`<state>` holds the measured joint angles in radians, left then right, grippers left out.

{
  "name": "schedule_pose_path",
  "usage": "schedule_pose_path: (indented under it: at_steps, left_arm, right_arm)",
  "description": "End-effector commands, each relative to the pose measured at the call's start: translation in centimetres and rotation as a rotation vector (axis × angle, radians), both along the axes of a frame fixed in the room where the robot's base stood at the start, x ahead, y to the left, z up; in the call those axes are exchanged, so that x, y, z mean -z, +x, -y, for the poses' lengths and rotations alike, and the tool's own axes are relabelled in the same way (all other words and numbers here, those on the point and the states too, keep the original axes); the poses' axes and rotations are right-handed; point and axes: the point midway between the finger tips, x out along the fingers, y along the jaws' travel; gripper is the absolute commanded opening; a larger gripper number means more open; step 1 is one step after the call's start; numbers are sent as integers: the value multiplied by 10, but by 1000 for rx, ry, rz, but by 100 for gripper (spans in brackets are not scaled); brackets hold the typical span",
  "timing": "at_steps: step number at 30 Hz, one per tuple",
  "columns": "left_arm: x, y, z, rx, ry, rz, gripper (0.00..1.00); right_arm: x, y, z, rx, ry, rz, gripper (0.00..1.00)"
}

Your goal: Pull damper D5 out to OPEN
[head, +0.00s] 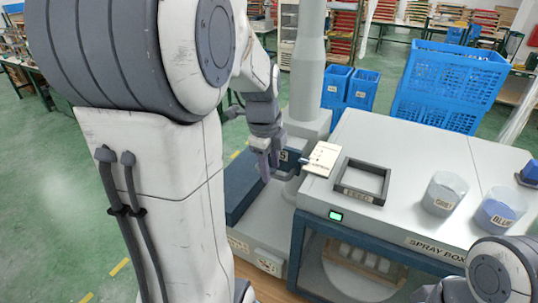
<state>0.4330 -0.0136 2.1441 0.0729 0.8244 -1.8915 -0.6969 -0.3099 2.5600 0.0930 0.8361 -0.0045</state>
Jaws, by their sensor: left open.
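My left gripper (270,172) is open beside the grey vertical duct (305,85), at the left end of the spray box. Just behind its fingers is a small pale label (284,156) on a dark blue part, which I take to be damper D5; only the end of its marking shows, reading like "5" or "S". The gripper hides most of this part, so I cannot tell whether the fingers touch it or how far out it is. My right gripper is not in view; only part of my right arm shows at the lower right.
The spray box (420,160) carries a pale card (322,158), a dark square frame (343,188), a grey cup (444,192) and a blue cup (500,208). A green display (336,215) is lit. Blue crates (450,85) stand behind. My left arm covers much of the left side.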

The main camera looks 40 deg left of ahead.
Motion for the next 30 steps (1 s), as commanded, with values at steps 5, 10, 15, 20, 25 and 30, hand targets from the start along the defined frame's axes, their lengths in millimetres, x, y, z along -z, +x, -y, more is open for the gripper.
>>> schedule_pose_path:
  at_steps: [5, 10, 15, 20, 25, 30]
  left_arm:
    - [-32, -5, 0, -1, 4, 8, 47]
    - [-65, -12, 2, -1, 3, 5, 47]
    - [-86, -17, 3, -1, 1, 2, 47]
    - [-92, -18, 3, -1, 0, -1, 47]
    - [-92, -18, 3, 0, 0, -1, 47]
    - [-92, -18, 3, 0, -1, -1, 47]
  right_arm:
    - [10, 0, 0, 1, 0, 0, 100]
    - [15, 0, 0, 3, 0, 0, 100]
    - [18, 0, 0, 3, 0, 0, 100]
    - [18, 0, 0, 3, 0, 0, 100]
    - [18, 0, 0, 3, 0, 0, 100]
    - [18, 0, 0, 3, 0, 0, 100]
